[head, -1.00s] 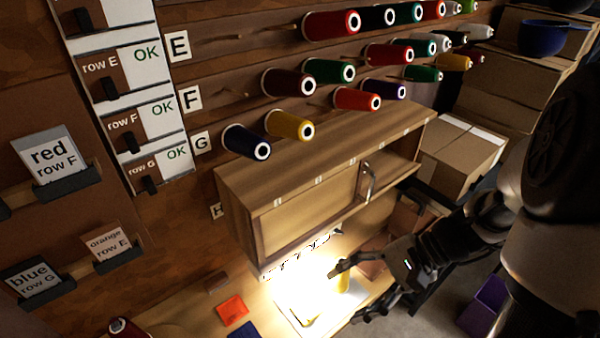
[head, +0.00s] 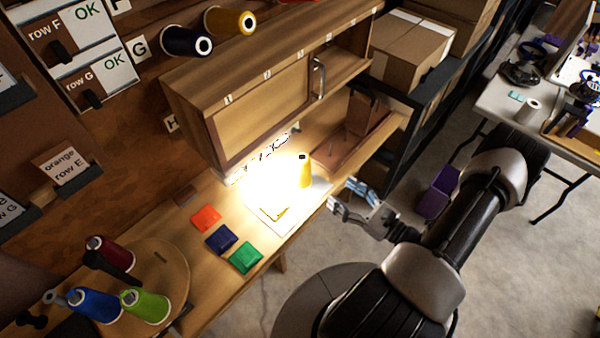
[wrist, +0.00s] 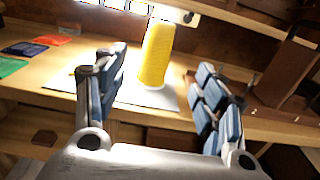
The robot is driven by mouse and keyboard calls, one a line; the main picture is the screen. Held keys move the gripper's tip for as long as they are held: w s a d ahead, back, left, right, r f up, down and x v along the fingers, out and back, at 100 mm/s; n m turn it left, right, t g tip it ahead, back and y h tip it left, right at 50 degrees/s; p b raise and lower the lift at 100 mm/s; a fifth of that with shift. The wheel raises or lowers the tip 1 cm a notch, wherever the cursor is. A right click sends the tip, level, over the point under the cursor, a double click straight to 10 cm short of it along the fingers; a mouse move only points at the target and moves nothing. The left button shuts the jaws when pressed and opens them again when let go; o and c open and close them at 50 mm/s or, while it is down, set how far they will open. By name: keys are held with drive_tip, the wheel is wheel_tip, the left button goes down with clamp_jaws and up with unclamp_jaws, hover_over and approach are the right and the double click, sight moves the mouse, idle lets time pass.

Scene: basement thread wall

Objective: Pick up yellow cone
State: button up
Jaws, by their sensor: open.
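The yellow cone (head: 305,172) stands upright on a white sheet (head: 281,222) on the wooden bench, beside a very bright glare. In the wrist view the yellow cone (wrist: 156,55) shows its full height, beyond and between my two fingers. My gripper (head: 343,195) is open and empty, just off the bench's front edge, to the right of and nearer than the cone. In the wrist view my gripper (wrist: 165,85) has its padded fingers spread wide, apart from the cone.
Orange (head: 205,217), blue (head: 221,238) and green (head: 245,258) squares lie left of the sheet. A wooden cabinet (head: 262,115) overhangs the bench behind. A brown wooden rack (head: 352,140) stands to the right. A round board (head: 170,268) bears several spools.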

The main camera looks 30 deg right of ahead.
sight(309, 168)
drive_tip(key=b+x, duration=0.1)
drive_tip(key=x, duration=0.9)
drive_tip(key=shift+w+a+f+b, duration=0.1)
drive_tip(key=shift+a+b, duration=0.05)
drive_tip(key=shift+b, duration=0.25)
drive_tip(key=shift+r+b+x, duration=0.15)
drive_tip(key=shift+b+x, duration=0.25)
drive_tip(key=shift+x, duration=1.05)
drive_tip(key=shift+r+b+x, duration=0.15)
drive_tip(key=shift+b+x, duration=0.25)
drive_tip(key=shift+x, duration=1.05)
drive_tip(key=c, duration=1.3)
drive_tip(key=shift+c, duration=0.2)
wheel_tip(309, 168, up, 20)
drive_tip(key=p, duration=0.6)
drive_tip(key=shift+p, duration=0.3)
